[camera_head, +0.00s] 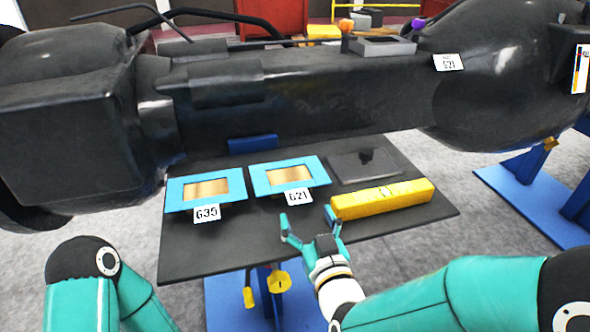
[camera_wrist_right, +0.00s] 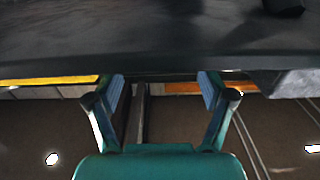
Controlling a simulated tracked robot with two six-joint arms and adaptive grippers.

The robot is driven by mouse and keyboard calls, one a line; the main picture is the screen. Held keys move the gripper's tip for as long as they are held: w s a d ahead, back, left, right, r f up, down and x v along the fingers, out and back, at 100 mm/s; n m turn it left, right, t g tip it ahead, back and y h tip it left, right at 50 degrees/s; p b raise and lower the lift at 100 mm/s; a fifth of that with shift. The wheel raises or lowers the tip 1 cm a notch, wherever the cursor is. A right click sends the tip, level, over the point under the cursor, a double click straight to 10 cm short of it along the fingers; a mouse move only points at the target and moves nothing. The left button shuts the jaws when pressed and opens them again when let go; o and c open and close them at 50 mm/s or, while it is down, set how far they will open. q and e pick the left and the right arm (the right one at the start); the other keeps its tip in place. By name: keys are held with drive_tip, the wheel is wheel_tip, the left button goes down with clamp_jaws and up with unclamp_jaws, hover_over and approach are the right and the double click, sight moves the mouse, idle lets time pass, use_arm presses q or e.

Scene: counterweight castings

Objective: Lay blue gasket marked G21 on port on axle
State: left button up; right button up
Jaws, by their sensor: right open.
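The blue gasket marked G21 (camera_head: 259,181) lies flat on the dark table, a rectangular frame with a gold-coloured middle. Its white G21 tag (camera_head: 298,197) hangs at its front edge. The large black axle (camera_head: 330,100) runs across behind the table. A grey raised rectangular port (camera_head: 383,47) sits on top of it, with a white G21 label (camera_head: 448,62) to its right. My right gripper (camera_head: 308,216) is open and empty, just in front of the G21 gasket's tag and apart from it. Its open fingers also show in the right wrist view (camera_wrist_right: 162,87). My left gripper is out of view.
A second blue gasket, marked G35 (camera_head: 177,192), lies left of G21. A yellow block (camera_head: 383,199) lies right of my right gripper, close to its finger. A dark flat plate (camera_head: 365,166) lies behind that block. The table (camera_head: 215,258) is bare at its front left.

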sight(299, 197)
drive_tip(key=shift+p+x, duration=0.6)
drive_tip(key=shift+x, duration=2.55)
drive_tip(key=shift+d, duration=0.15)
drive_tip(key=c, duration=1)
drive_tip(key=shift+c, duration=0.2)
drive_tip(key=shift+r, duration=0.15)
